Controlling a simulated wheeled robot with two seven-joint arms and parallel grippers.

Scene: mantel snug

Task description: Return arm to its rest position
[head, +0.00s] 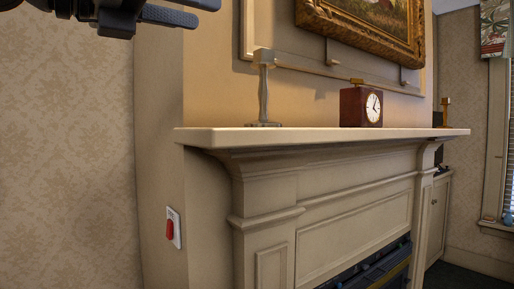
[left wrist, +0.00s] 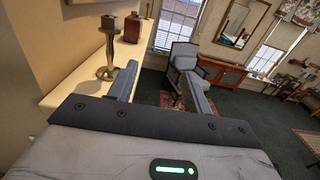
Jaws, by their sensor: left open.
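My left gripper (head: 172,12) shows at the top left of the head view, partly cut off by the frame's upper edge. It is high in front of the wall, to the left of the mantel. In the left wrist view its two fingers (left wrist: 162,82) stand well apart with nothing held between them. My right gripper is in neither view.
The mantel shelf (head: 320,134) juts out, bearing a metal candlestick (head: 263,95) and a dark clock (head: 361,106). A red switch (head: 171,228) is on the wall below. A gilt-framed painting (head: 385,20) hangs above. The left wrist view shows an armchair (left wrist: 186,62) beyond open floor.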

